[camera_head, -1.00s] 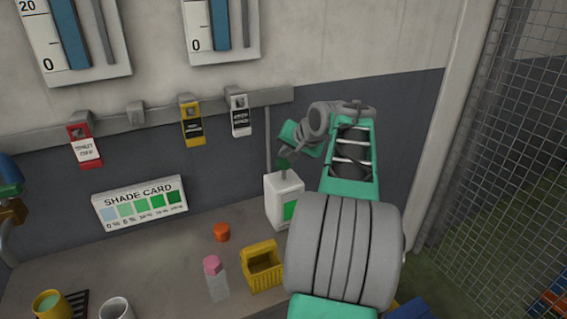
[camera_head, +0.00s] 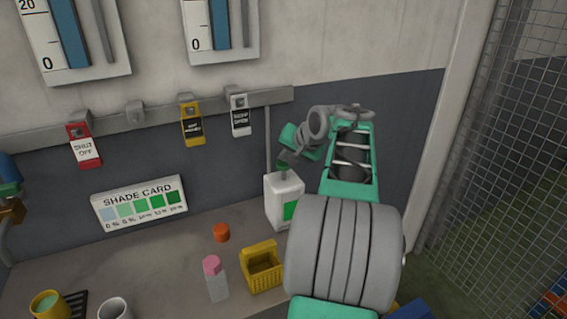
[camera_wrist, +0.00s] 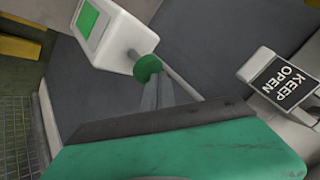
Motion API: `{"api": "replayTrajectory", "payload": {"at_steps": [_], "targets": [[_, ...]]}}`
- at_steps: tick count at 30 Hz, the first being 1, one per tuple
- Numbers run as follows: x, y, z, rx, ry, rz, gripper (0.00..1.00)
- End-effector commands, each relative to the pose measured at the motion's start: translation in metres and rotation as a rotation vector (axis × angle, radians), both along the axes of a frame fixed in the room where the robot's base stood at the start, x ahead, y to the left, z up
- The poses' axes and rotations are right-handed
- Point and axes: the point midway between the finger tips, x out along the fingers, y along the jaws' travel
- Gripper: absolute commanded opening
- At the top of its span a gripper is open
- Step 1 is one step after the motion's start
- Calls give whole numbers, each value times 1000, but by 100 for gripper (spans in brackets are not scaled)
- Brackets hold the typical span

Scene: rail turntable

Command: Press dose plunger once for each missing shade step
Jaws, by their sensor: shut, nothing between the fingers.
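The dose dispenser is a white bottle (camera_head: 277,188) with a green patch, standing on the bench against the wall. Its green plunger knob (camera_wrist: 148,68) sits on a short stem above the white top. My gripper (camera_wrist: 158,88) is shut and empty, its grey fingertips right at the knob; I cannot tell whether they touch it. The gripper also shows above the bottle in the head view (camera_head: 288,158). The shade card (camera_head: 140,204) on the wall has a row of patches from pale blue to dark green. A yellow cup (camera_head: 42,309) at the lower left holds pale green liquid.
A yellow basket (camera_head: 263,272), a pink-capped bottle (camera_head: 215,284), an orange cap (camera_head: 221,232) and a white cup (camera_head: 114,309) stand on the bench. Red, yellow and white tags hang on the rail, including a KEEP OPEN tag (camera_wrist: 285,82). A mesh fence (camera_head: 500,140) is at right.

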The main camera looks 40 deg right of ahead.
Motion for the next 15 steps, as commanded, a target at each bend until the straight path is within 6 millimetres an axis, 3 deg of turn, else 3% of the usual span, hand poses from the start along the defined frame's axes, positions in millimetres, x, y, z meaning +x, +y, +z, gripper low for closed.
{"api": "replayTrajectory", "payload": {"at_steps": [15], "targets": [[0, 0, -8, 2, 2, 0, 0]]}}
